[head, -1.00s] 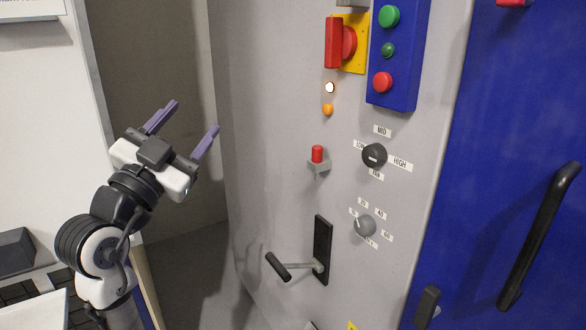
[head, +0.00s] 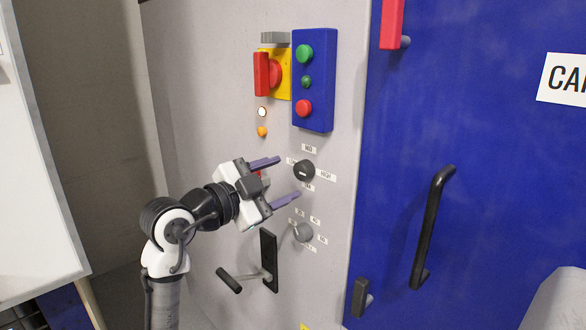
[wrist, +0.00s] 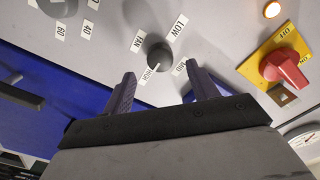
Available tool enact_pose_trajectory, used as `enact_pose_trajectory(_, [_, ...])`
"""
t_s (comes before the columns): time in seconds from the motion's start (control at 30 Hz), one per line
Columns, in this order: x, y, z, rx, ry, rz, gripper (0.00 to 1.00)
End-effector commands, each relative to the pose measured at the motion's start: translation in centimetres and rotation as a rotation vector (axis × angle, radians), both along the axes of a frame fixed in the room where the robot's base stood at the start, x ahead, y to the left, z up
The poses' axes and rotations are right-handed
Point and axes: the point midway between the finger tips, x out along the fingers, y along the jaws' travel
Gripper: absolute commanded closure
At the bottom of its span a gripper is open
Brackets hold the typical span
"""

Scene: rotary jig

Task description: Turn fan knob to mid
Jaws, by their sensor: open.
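The fan knob is a dark round knob (head: 303,170) on the grey panel, ringed by labels MID above, LOW at left, HIGH at right and FAN below. It also shows in the wrist view (wrist: 159,54), just beyond the fingertips. A small pale mark shows on its face in the head view; I cannot tell which label it points to. My gripper (head: 288,178) is open and empty, to the left of the knob, with one finger toward its upper side and one toward its lower side. In the wrist view the knob lies between the lines of the fingers (wrist: 160,70).
A grey numbered knob (head: 303,232) sits below. A black lever handle (head: 229,281) juts out lower left. Above are a red switch on a yellow plate (head: 275,73) and a blue button box (head: 313,115). A blue door with a black handle (head: 432,227) is at right.

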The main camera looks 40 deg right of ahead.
Motion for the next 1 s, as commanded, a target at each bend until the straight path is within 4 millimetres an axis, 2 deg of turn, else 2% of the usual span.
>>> enact_pose_trajectory(0.1, [0.1,-2.1,0.2,0.001,0.002,-0.002,0.41])
enact_pose_trajectory(0.23, [0.2,-3.5,0.1,0.001,0.002,-0.001,0.41])
enact_pose_trajectory(0.4, [0.3,-4.2,0.0,0.0,0.001,0.0,0.41])
enact_pose_trajectory(0.63, [0.3,-4.2,0.0,0.0,0.001,0.001,0.41])
enact_pose_trajectory(1.0, [0.3,-4.2,0.0,-0.001,0.001,0.001,0.86])
